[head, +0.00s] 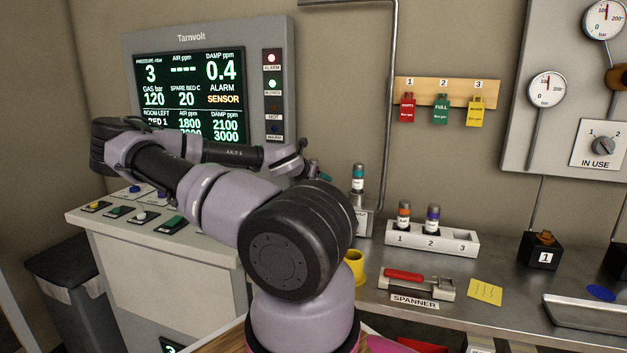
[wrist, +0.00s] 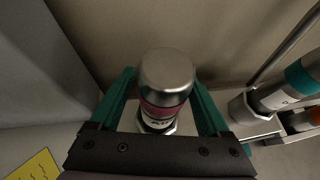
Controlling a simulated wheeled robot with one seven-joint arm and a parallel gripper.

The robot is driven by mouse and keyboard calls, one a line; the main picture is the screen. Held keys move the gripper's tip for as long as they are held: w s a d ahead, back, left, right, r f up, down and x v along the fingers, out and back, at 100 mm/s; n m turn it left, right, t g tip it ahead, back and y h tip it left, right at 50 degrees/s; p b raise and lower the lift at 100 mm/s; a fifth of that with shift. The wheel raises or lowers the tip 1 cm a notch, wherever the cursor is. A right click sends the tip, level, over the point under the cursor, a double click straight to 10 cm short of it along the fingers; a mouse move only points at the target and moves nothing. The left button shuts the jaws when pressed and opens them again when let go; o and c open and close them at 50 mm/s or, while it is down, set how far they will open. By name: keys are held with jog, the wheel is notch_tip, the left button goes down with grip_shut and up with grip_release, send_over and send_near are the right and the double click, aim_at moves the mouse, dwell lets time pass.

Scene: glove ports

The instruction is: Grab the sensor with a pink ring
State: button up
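The sensor with a pink ring (wrist: 164,104) shows in the wrist view, with a silver domed cap, a dark pink band and a pale label below it. It stands in a hex-shaped metal fitting. My gripper (wrist: 163,84) has its two teal fingers on either side of the sensor, apart, with a narrow gap seeming to show at each side. In the head view my arm hides this sensor and most of my gripper; only a bit of teal finger shows past the arm.
A teal-ringed sensor (head: 358,178) stands close by on the right, in its own metal fitting. A white rack (head: 432,252) holds an orange-ringed sensor (head: 404,215) in slot 1 and a purple-ringed one (head: 432,218) in slot 2; slot 3 is empty. A vertical pipe (head: 391,100) runs behind.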

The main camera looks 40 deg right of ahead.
grip_shut()
